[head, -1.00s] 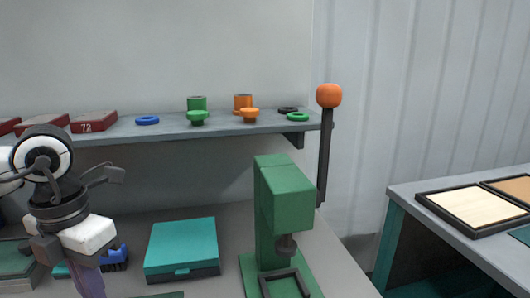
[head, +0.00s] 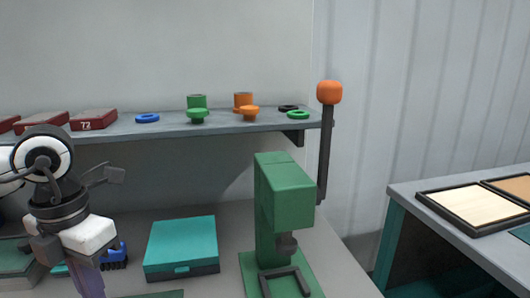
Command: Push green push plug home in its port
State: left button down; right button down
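A green push plug (head: 198,115), with a wide flat head and a narrower stem, is at the front of the wall shelf. A green cylinder (head: 196,101) with a dark top stands behind it; I cannot tell whether it is the port. My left gripper (head: 68,256) is low at the left, well below and left of the plug, pointing down over the bench. A purple piece (head: 90,281) shows under its fingers, cut off by the frame edge; I cannot tell whether it is gripped. My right gripper is not in view.
The shelf (head: 230,130) also holds an orange plug (head: 249,112), an orange cylinder (head: 242,99), several rings and red boxes. A teal box (head: 182,245) and a green press (head: 284,200) stand on the bench below. An orange-knobbed lever (head: 329,93) rises at the shelf's right end.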

pick_arm(q)
notch_tip(320, 180, up, 6)
jog(key=p, duration=0.4)
jog(key=shift+r, duration=0.25)
